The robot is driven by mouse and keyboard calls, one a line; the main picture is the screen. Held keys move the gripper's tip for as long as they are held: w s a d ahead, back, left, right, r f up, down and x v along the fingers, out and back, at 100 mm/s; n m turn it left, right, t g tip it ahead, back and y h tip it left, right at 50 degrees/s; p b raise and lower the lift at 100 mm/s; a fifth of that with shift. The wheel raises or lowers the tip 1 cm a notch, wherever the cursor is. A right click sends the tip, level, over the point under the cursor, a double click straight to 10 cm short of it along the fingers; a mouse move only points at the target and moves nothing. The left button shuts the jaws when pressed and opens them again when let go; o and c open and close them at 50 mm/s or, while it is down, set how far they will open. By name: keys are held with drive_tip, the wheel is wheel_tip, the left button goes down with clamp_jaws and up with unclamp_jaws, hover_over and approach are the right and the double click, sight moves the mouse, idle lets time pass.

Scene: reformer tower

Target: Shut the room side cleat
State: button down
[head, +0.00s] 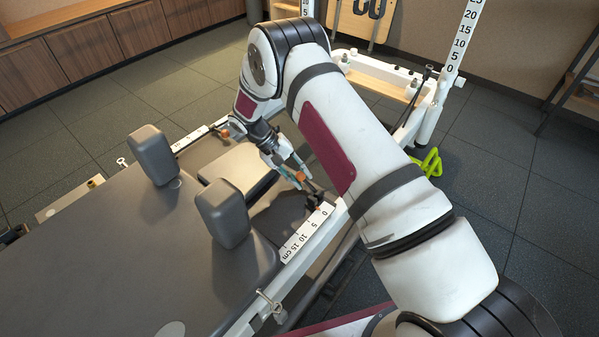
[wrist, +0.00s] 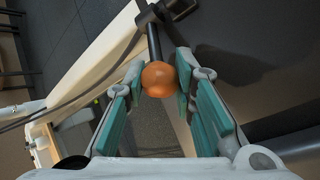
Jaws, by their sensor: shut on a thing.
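The cleat near my gripper has a black body (head: 312,200) on the frame rail, beside the white centimetre scale. Its black lever (wrist: 153,42) ends in an orange ball knob (wrist: 159,79). The knob also shows in the head view (head: 300,176). My gripper (head: 296,174) reaches down over the rail, its teal pads on either side of the knob. In the wrist view my gripper (wrist: 162,86) is shut on the knob. The lever stands up at a tilt from the body.
Two grey shoulder rests (head: 153,155) (head: 222,213) stand on the dark carriage (head: 110,250), left of my gripper. Another orange knob (head: 224,133) is on the far rail. The white tower frame (head: 385,72) stands behind my arm. Dark floor lies open at the right.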

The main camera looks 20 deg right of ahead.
drive_tip(key=shift+w+a+f+g+h+b, duration=0.1)
drive_tip(key=shift+w+f+g+h+b, duration=0.1)
drive_tip(key=shift+f+g+h+b, duration=0.4)
drive_tip(key=c, duration=1.3)
unclamp_jaws()
drive_tip(key=shift+a, duration=0.1)
drive_tip(key=shift+v, duration=3.9)
drive_tip(key=shift+r, duration=0.15)
